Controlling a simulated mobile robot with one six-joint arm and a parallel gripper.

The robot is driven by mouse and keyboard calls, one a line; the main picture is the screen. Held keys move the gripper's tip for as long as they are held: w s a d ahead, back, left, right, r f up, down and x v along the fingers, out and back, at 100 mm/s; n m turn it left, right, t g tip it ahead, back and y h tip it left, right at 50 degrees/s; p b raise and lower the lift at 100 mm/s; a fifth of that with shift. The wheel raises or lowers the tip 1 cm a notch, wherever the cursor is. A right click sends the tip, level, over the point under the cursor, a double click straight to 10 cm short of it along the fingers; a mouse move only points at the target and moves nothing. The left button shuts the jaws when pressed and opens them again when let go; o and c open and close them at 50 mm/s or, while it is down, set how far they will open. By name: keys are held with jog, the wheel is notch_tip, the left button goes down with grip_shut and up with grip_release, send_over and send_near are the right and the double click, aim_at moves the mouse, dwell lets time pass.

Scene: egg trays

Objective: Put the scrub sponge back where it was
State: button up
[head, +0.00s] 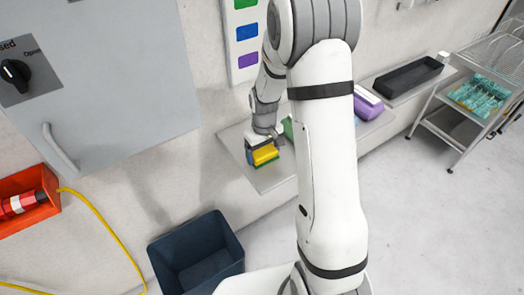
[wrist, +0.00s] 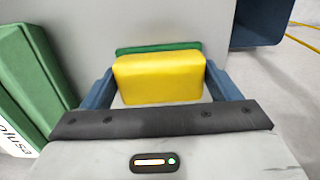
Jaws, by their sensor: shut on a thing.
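The scrub sponge (head: 264,155) is a yellow block with a green scrub layer on one side. It also shows in the wrist view (wrist: 160,79), between the two blue fingers, with its green layer on the far side. My gripper (head: 262,150) is shut on the sponge; it shows in the wrist view too (wrist: 158,85). In the head view the sponge is at the left part of a grey wall shelf (head: 270,181). I cannot tell whether it touches the shelf.
A green box (wrist: 35,70) stands left of the sponge in the wrist view, close to my gripper. A purple-and-white pack (head: 367,103) lies farther right, then a black tray (head: 408,76). A dark blue bin (head: 197,253) stands below. A grey cabinet (head: 95,85) hangs left.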

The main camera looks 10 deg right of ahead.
aim_at(264, 151)
jog(key=o, duration=0.8)
jog(key=shift+f, duration=0.1)
jog(key=shift+o, duration=0.2)
notch_tip(264, 151, up, 12)
jog(key=b, duration=0.1)
jog(key=s+r+m+t, duration=0.1)
jog(key=s+r, duration=0.3)
jog(key=s, duration=0.6)
jog(key=s+r+m+t, duration=0.2)
jog(key=s+r, duration=0.3)
jog(key=s, duration=0.6)
jog(key=shift+s+a+r+m, duration=0.2)
jog(key=shift+a+m, duration=0.1)
jog(key=shift+a, duration=0.05)
